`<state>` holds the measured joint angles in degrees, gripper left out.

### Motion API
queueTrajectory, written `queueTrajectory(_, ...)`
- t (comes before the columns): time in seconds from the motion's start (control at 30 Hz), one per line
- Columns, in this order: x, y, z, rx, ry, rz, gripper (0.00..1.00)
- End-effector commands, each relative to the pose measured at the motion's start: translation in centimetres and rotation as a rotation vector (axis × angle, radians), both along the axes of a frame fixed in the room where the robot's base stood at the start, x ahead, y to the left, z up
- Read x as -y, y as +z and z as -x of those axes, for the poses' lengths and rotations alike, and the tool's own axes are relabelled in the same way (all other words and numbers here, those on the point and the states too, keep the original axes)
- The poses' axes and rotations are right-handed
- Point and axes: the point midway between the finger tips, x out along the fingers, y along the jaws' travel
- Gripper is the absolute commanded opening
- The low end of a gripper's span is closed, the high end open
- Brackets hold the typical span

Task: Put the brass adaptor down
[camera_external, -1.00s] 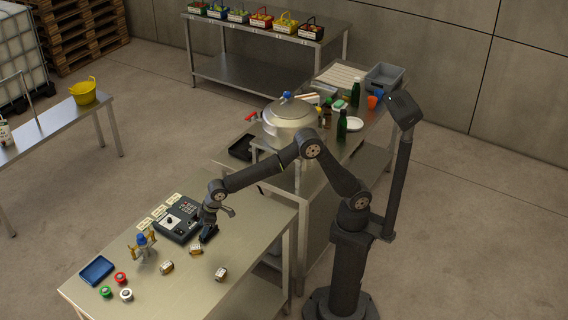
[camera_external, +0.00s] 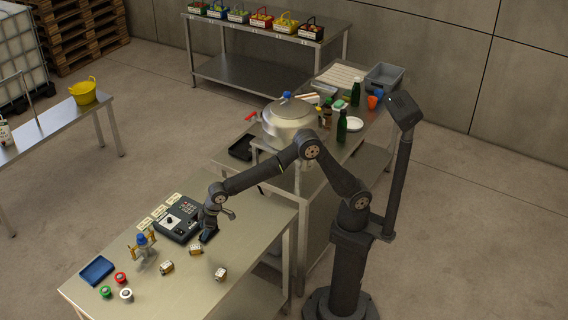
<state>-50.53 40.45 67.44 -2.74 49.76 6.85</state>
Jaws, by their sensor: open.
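Several small brass-and-white fittings lie on the steel table in front of me: one (camera_external: 195,249) just below my gripper, one (camera_external: 167,267) to its left and one (camera_external: 220,274) nearer the table's right front. I cannot tell which of them is the brass adaptor. My gripper (camera_external: 207,236) is open, low over the table at the right end of the dark control box (camera_external: 178,231). Its fingers are dark and small in this view, and I see nothing between them. The fittings are apart from it.
A blue-topped brass valve piece (camera_external: 144,246) stands left of the fittings. A blue tray (camera_external: 97,270) and red (camera_external: 120,278), green (camera_external: 105,291) and white (camera_external: 126,295) round pieces lie at the left end. The table's front right is clear.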

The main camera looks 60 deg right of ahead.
Motion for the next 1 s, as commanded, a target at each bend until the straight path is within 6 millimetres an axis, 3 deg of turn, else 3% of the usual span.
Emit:
queueTrajectory(0.1,-0.7,-2.6,-0.7,-0.001,0.000,0.001,0.56)
queueTrajectory(0.23,-1.3,-4.5,-1.3,-0.001,0.000,0.001,0.56)
queueTrajectory(0.57,-1.8,-6.4,-2.0,0.000,0.000,0.000,0.56)
queueTrajectory(0.83,-2.6,-9.9,-3.1,0.000,0.000,0.000,0.56)
queueTrajectory(1.0,-2.8,-10.4,-3.2,0.001,0.000,-0.001,0.56)
